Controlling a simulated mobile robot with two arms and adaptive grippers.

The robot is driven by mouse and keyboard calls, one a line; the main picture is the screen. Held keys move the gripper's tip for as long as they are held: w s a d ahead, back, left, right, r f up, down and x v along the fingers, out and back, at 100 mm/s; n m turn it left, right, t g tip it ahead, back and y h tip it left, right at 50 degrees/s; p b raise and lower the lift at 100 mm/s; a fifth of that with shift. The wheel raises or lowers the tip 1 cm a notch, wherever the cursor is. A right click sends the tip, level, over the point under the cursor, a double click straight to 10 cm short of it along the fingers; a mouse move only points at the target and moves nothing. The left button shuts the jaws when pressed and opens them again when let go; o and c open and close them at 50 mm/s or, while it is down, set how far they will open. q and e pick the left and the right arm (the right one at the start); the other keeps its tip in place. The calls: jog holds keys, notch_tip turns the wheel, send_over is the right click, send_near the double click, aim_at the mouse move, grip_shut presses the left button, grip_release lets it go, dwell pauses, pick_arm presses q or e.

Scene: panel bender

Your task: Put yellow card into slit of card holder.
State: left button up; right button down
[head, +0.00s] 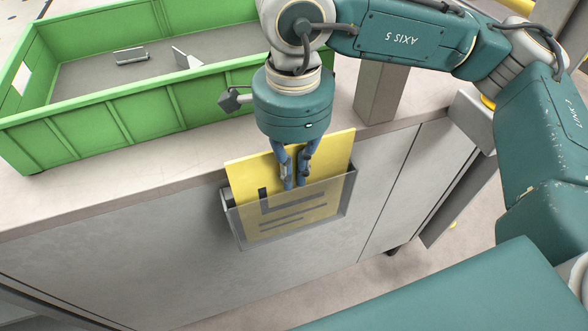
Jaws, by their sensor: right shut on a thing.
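The yellow card (330,150) has dark printed marks and stands slightly tilted at the front of the cabinet. Its lower part shows through the clear front of the card holder (345,205), which is fixed to the cabinet's front face. The card's upper part sticks out above the holder's front edge. My right gripper (294,185) points down and is shut on the card, with its fingertips at the holder's upper edge. The fingers hide the middle of the card. My left gripper is not in view.
A green crate (110,115) with a few small metal parts inside stands on the cabinet top at the left. A grey post (380,92) rises behind my right gripper. The cabinet front (120,260) left of the holder is clear.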

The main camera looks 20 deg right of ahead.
jog(key=c, duration=1.8)
grip_release()
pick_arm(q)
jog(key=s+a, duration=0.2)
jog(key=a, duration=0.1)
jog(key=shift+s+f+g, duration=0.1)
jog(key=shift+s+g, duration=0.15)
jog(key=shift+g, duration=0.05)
pick_arm(e)
jog(key=shift+o, duration=0.2)
jog(key=shift+r, duration=0.1)
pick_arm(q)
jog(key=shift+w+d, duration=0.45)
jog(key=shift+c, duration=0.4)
pick_arm(e)
notch_tip(320, 180, up, 8)
notch_tip(320, 180, down, 8)
jog(key=shift+f, duration=0.1)
pick_arm(q)
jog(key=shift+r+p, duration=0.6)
jog(key=shift+p, duration=0.05)
pick_arm(e)
jog(key=shift+r, duration=0.6)
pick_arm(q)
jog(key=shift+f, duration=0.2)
pick_arm(e)
jog(key=shift+f, duration=0.2)
